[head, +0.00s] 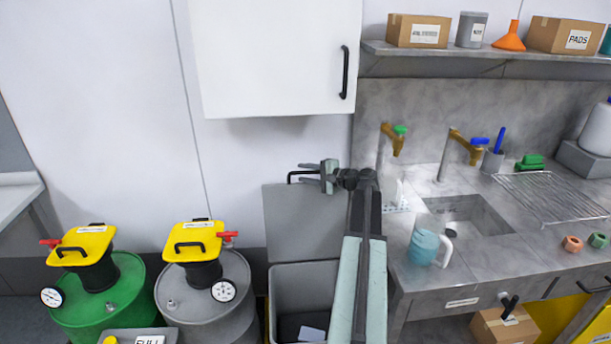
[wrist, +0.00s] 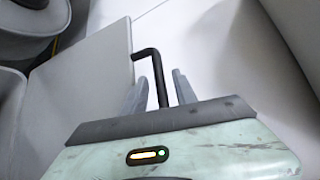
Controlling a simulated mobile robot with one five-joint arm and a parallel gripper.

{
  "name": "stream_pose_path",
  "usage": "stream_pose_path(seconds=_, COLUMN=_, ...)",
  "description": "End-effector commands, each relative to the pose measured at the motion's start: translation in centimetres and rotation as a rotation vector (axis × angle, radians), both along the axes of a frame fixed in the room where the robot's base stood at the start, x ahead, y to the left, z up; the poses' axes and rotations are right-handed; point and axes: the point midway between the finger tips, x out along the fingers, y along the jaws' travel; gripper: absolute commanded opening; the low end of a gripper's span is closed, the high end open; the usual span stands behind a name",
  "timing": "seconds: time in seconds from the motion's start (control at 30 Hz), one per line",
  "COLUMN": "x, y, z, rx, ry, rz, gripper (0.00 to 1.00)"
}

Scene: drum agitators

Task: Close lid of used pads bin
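The used pads bin (head: 276,300) is a grey box standing open on the floor left of the sink bench. Its grey lid (head: 300,230) stands upright at the back of the bin, and some dark and pale contents show inside. A black bent handle (head: 291,175) is at the lid's top edge; it also shows in the wrist view (wrist: 158,70). My gripper (head: 309,173) is at the lid's top, pointing left. In the wrist view my two grey fingers (wrist: 160,88) are apart with the handle between them. I cannot tell whether either finger touches it.
A green drum (head: 125,290) and a grey drum (head: 240,275) with yellow-topped agitators stand left of the bin. A white wall cabinet (head: 265,60) hangs above the lid. The steel sink bench (head: 400,270) with a teal jug (head: 424,247) is to the right.

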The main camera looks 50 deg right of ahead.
Motion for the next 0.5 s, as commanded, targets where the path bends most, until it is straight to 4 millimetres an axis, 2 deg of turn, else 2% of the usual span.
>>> stream_pose_path(seconds=0.17, x=0.02, y=0.04, z=0.02, rx=0.000, ry=0.000, rz=0.000, gripper=0.34)
stream_pose_path(seconds=0.2, x=0.02, y=0.05, z=0.03, rx=0.000, ry=0.000, rz=0.000, gripper=0.23)
stream_pose_path(seconds=0.3, x=0.03, y=0.06, z=0.03, rx=-0.001, ry=0.001, rz=0.001, gripper=0.00)
stream_pose_path(seconds=0.5, x=0.04, y=0.09, z=0.01, rx=-0.001, ry=0.001, rz=0.001, gripper=0.00)
